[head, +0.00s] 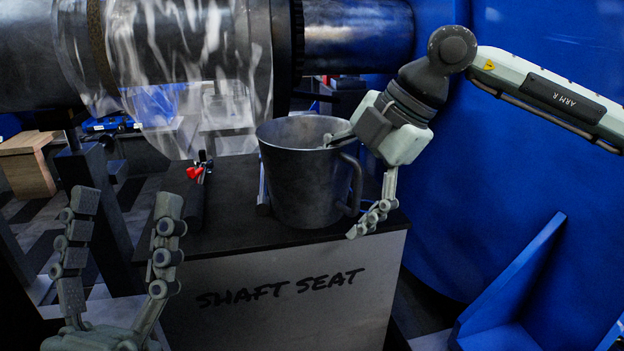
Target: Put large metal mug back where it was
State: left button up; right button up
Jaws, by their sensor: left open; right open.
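The large metal mug (303,180) is dark grey and stands upright on the black top of the block marked SHAFT SEAT. Its handle is on its right side. My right gripper (342,188) is at the handle side, open. One finger reaches over the rim and the other is low, outside the handle. Whether the fingers touch the mug I cannot tell. My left gripper (127,205) is open and empty at the lower left, fingers pointing up, apart from the mug.
The SHAFT SEAT block (290,290) has a clear strip in front of the mug. A red-handled tool (197,172) lies left of the mug. A large metal shaft (355,35) with clear wrap (195,65) hangs above and behind. A wooden box (27,165) stands far left.

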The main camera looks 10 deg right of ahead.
grip_shut()
dwell(0.5)
dwell(0.3)
